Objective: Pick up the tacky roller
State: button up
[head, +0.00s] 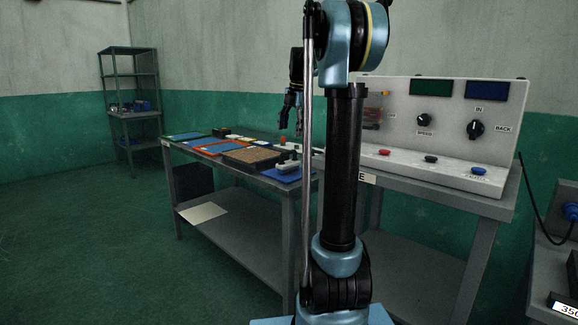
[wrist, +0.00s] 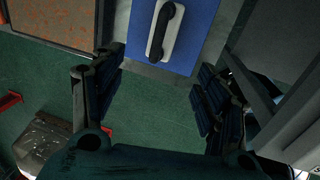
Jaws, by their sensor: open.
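A white piece with a black handle (wrist: 168,30) lies on a blue mat (wrist: 205,14) at the top of the wrist view. It may be the tacky roller, but I cannot tell for certain. In the head view a pale piece (head: 288,166) sits on the blue mat (head: 283,177) at the table's near right end. My gripper (head: 291,126) hangs above that end of the table, fingers pointing down, open and empty. In the wrist view my gripper (wrist: 157,95) has its fingers wide apart with green floor between them; the handled piece lies beyond the fingertips, not touched.
The grey table (head: 227,170) also bears a brown-topped tray (head: 250,156), an orange-edged tray (head: 213,148) and blue sheets. A control console (head: 440,135) with knobs and buttons stands on a bench at the right. A shelf rack (head: 130,90) stands at the back left. The floor at left is clear.

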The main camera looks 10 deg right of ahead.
send_near(289, 162)
jog(key=f, duration=0.3)
jog(key=a+f, duration=0.1)
jog(key=f, duration=0.1)
jog(key=shift+w, duration=0.3)
jog(key=shift+w+a+f, duration=0.1)
jog(key=shift+w+f, duration=0.1)
jog(key=shift+f, duration=0.65)
jog(key=shift+w+a+f, duration=0.1)
jog(key=shift+w+f, duration=0.1)
jog(key=shift+f, duration=0.7)
jog(key=shift+w+f, duration=0.2)
jog(key=shift+f, duration=0.65)
jog(key=c, duration=1.3)
